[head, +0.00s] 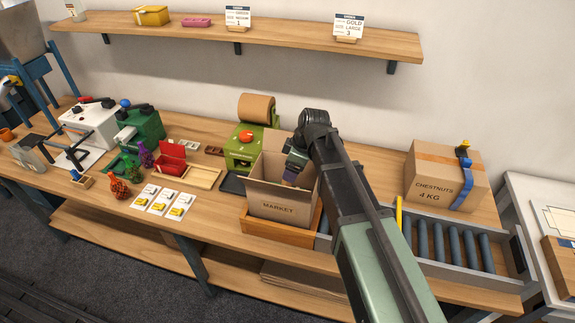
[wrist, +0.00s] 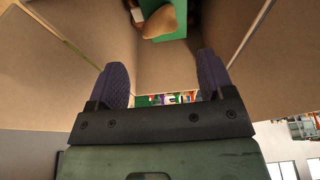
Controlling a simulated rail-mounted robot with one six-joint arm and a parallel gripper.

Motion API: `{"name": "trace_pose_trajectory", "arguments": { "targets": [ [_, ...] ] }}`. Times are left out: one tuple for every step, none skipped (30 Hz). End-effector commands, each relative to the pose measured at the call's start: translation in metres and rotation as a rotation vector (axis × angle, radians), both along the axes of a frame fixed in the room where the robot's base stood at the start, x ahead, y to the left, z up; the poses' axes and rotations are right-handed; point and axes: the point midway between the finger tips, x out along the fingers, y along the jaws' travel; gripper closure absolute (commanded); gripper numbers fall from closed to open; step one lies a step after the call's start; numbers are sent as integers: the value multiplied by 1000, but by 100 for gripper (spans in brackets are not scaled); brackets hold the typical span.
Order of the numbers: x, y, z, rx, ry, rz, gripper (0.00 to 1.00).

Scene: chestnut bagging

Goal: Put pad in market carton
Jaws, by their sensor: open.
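The market carton (head: 278,209), an open brown cardboard box lettered MARKET, stands in a wooden tray on the bench in the head view. My gripper (head: 290,178) points down into its open top, and the fingertips are partly hidden by the walls. In the wrist view my gripper (wrist: 162,85) is open, its two dark purple fingers wide apart with nothing between them. Cardboard walls (wrist: 60,75) surround it. A curved brown piece (wrist: 160,21), possibly the pad, lies ahead of the fingers by a green surface; I cannot tell whether it touches either finger.
A green machine with a brown paper roll (head: 256,108) stands behind the carton. A roller conveyor (head: 455,246) and a CHESTNUTS 4 KG box (head: 443,178) are to the right. Three labelled cards (head: 163,201) and a red bin (head: 172,160) lie left. A shelf (head: 290,36) runs above.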

Motion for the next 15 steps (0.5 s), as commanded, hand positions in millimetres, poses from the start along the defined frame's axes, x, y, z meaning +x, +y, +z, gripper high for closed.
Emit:
{"name": "trace_pose_trajectory", "arguments": {
  "targets": [
    [-2, -4, 27, 0, 0, -1, 25],
    [-2, -7, 33, 0, 0, -1, 25],
    [-3, -9, 39, 0, 0, -1, 25],
    [-3, -10, 42, 0, 0, -1, 25],
    [-3, -11, 45, 0, 0, -1, 25],
    [-4, -12, 46, 0, 0, -1, 25],
    [-4, -13, 46, 0, 0, 0, 25],
    [-4, -13, 46, 0, 0, 0, 25],
    [-4, -13, 45, 0, 0, -1, 25],
    [-5, -14, 44, -1, 3, -7, 25],
    [-8, -17, 43, -4, 8, -25, 25],
    [-17, -26, 42, -13, 25, -80, 25],
    [-27, -36, 41, -25, 44, -146, 25],
    [-39, -47, 40, -38, 68, -231, 25],
    [-58, -65, 39, -60, 105, -368, 25]
  ]
}}
